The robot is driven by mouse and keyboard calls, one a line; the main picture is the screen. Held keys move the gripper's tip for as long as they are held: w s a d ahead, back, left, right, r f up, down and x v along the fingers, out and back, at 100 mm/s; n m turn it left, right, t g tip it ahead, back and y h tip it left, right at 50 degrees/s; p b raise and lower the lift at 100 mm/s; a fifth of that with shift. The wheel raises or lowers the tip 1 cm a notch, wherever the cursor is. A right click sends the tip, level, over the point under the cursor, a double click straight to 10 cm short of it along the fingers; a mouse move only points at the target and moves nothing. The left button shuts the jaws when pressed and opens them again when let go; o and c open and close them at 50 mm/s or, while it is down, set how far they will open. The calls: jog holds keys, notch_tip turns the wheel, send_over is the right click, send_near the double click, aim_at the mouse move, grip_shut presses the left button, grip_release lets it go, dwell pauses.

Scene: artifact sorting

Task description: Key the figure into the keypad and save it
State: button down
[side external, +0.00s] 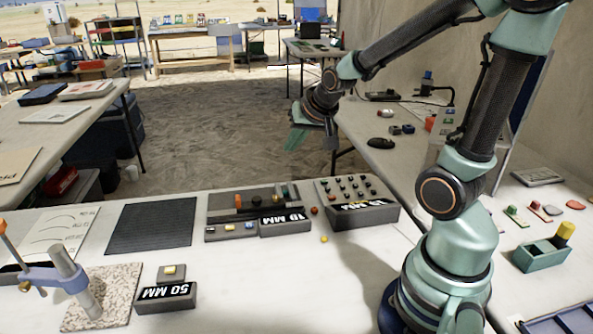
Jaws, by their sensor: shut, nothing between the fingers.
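My gripper (311,140) hangs from the arm in the upper middle of the view, fingers downward, shut and empty. It is beyond the back edge of the near table in the picture and apart from everything on it. A grey box (385,214) with rows of small dark round pieces on its sloped top stands at the table's back right. Whether it is the keypad, I cannot tell. Its front label is partly readable, ending in MM. No figure on a display can be read.
Left of that box is a grey tray (217,232) with coloured pieces and a label block. A dark ribbed mat (150,226), a 50 MM block (166,297) and a clamp stand (75,275) lie further left. The table's front middle is clear.

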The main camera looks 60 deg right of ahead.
jog(key=s+a+r+n+y, duration=0.1)
jog(key=s+a+r+n, duration=0.2)
jog(key=a, duration=0.3)
jog(key=s+a+r+n+g+y, duration=0.1)
jog(key=s+a+r+n, duration=0.1)
jog(key=s+a+n, duration=0.3)
jog(key=shift+s+a+r, duration=0.4)
jog(key=shift+s, duration=0.15)
